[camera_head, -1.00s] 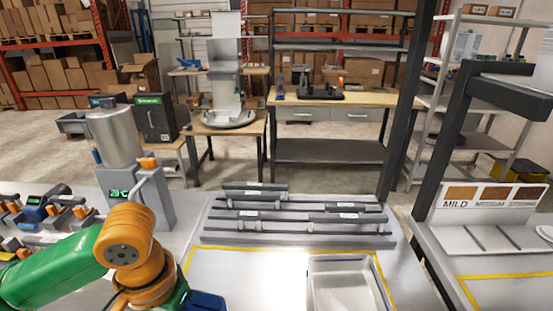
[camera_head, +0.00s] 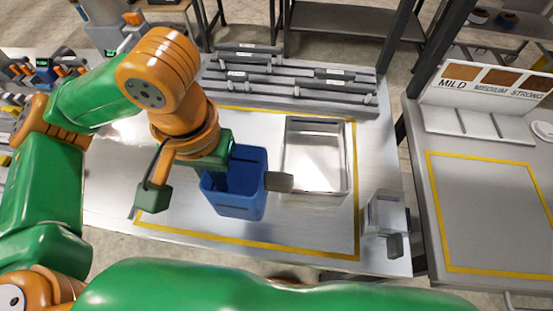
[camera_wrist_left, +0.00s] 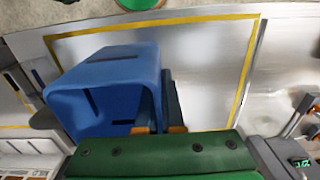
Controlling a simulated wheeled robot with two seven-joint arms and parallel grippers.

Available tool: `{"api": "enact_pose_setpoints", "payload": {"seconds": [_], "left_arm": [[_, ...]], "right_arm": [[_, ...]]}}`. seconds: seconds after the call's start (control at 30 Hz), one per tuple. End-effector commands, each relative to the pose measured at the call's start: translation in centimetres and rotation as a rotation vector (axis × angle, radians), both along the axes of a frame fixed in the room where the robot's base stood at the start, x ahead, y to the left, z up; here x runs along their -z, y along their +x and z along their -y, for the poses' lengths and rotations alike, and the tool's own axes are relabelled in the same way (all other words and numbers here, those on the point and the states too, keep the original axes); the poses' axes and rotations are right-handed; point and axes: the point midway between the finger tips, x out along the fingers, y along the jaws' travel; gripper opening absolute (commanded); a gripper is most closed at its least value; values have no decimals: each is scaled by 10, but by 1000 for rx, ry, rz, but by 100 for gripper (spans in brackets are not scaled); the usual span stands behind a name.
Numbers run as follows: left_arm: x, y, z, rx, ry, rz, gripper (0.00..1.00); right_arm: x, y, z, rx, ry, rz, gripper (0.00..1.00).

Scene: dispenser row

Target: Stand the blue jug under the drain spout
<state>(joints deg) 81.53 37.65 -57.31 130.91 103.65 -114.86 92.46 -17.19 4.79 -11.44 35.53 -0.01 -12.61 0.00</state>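The blue jug (camera_head: 238,198) is upright with its mouth up, inside the yellow outline on the steel table in the head view. A grey block (camera_head: 278,181) sits at its right side and looks like a grip. In the left wrist view the jug (camera_wrist_left: 105,92) fills the left middle. My left gripper (camera_head: 216,152) is at the jug's left side, its fingers apparently closed on that side; the exact contact is partly hidden. A steel tank (camera_head: 100,12) with an orange-tipped tap (camera_head: 132,18) stands at the upper left; its spout end is not clear. My right gripper is out of view.
A steel tray (camera_head: 318,160) lies just right of the jug. A silvery container (camera_head: 385,212) stands at the front right edge. Grey rails (camera_head: 290,88) run along the back. A table with MILD, MEDIUM and STRONG labels (camera_head: 490,85) is at the right. The outlined area's front is clear.

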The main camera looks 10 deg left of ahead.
Motion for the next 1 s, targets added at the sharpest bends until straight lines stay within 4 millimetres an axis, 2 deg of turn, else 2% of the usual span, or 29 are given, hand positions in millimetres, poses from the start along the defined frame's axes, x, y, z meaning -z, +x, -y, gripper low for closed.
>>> {"api": "enact_pose_setpoints", "payload": {"seconds": [0.07,0.3,0.43,0.6,0.7,0.8,0.97,1.0], "left_arm": [[6,13,-2,-7,1,-6,0],[46,90,-13,-9,2,-10,0],[75,115,-17,-6,4,-5,0],[97,134,-19,-4,4,-2,0],[115,133,-20,0,6,-4,0],[127,133,-21,1,6,-3,0],[129,133,-21,0,8,-3,0],[130,133,-21,0,8,-3,20]], "right_arm": [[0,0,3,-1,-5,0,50],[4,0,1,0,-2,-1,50],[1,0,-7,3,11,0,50],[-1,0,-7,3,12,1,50],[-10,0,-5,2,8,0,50],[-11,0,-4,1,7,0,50],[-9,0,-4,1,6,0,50],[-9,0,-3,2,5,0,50]]}}
